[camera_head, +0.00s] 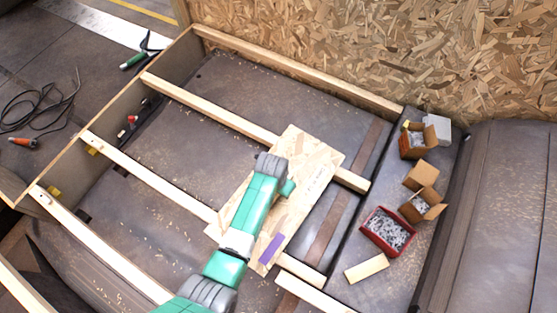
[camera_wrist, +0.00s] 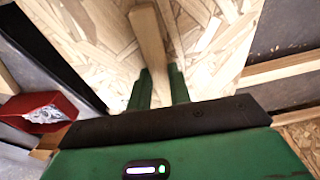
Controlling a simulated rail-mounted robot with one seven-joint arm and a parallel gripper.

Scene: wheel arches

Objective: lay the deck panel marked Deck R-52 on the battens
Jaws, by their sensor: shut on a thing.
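A pale chipboard deck panel (camera_head: 312,165) lies across the right part of the bay, slanted, over two of the battens. A purple patch (camera_head: 271,247) shows near its lower end, and small dark lettering on its right side is too small to read. In the wrist view my gripper (camera_wrist: 160,78) is shut on a wooden grip bar (camera_wrist: 148,35) on the panel's face (camera_wrist: 210,35). The head view hides the fingers behind my green arm. I cannot tell whether the panel touches the battens. One batten (camera_head: 215,105) passes under its upper part, another (camera_head: 150,180) under its lower part.
Another batten (camera_head: 100,245) lies nearer the front. At right stand a red tray of small metal parts (camera_head: 366,232), open cardboard boxes (camera_head: 413,150), and a loose wood offcut (camera_head: 366,268). A chipboard wall (camera_head: 400,50) bounds the back. Cables (camera_head: 45,110) lie at left.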

